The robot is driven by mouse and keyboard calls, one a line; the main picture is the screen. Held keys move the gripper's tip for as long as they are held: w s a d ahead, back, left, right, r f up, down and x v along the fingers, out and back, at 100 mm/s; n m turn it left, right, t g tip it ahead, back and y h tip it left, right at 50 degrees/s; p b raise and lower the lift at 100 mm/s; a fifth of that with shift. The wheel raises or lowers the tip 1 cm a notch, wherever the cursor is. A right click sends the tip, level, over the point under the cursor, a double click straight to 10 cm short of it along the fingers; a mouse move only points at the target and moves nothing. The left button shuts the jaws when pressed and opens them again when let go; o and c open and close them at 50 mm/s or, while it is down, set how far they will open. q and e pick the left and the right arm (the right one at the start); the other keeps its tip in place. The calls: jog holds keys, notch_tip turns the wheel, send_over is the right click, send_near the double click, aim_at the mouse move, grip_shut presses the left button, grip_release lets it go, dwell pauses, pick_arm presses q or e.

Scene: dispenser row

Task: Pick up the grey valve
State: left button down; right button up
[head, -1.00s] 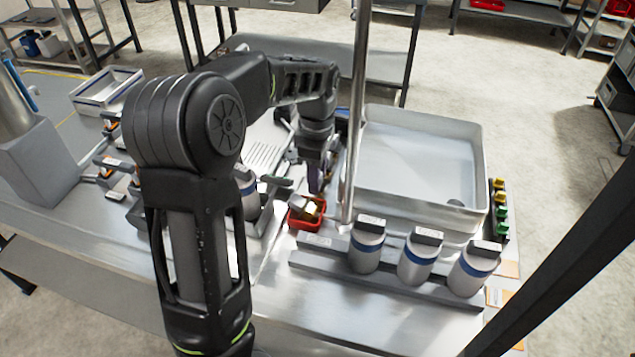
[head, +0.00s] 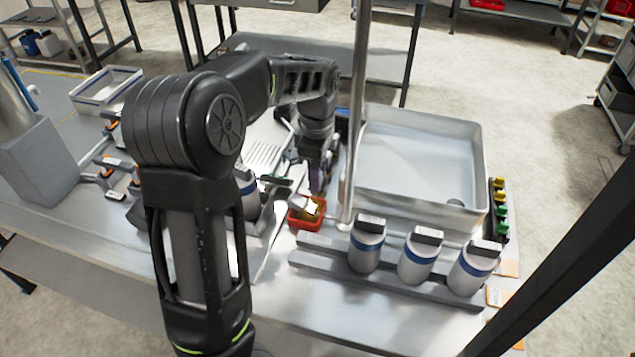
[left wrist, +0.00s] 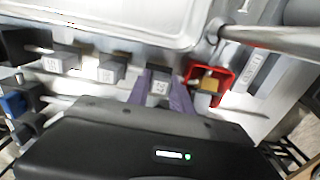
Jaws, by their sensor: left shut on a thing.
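The grey valve (left wrist: 160,86), a small grey block with a pale printed label, sits between the purple fingers of my left gripper (left wrist: 162,92) in the left wrist view. The fingers are shut on it. In the head view my left gripper (head: 316,180) points down beside the metal pole, just behind the red bin, and the arm partly hides what it holds. I cannot tell how high the valve is above the table. My right gripper is not in view.
The red bin (head: 305,222) holds a gold block (left wrist: 208,85). A metal pole (head: 354,150) stands close by. A large grey tray (head: 483,150) lies behind several blue-banded canisters (head: 417,262) on a rail. Other labelled grey blocks (left wrist: 112,68) sit left of the fingers.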

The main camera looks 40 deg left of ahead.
pick_arm(q)
notch_tip(320, 180, up, 10)
jog(key=shift+r, duration=0.1)
dwell(0.6)
dwell(0.6)
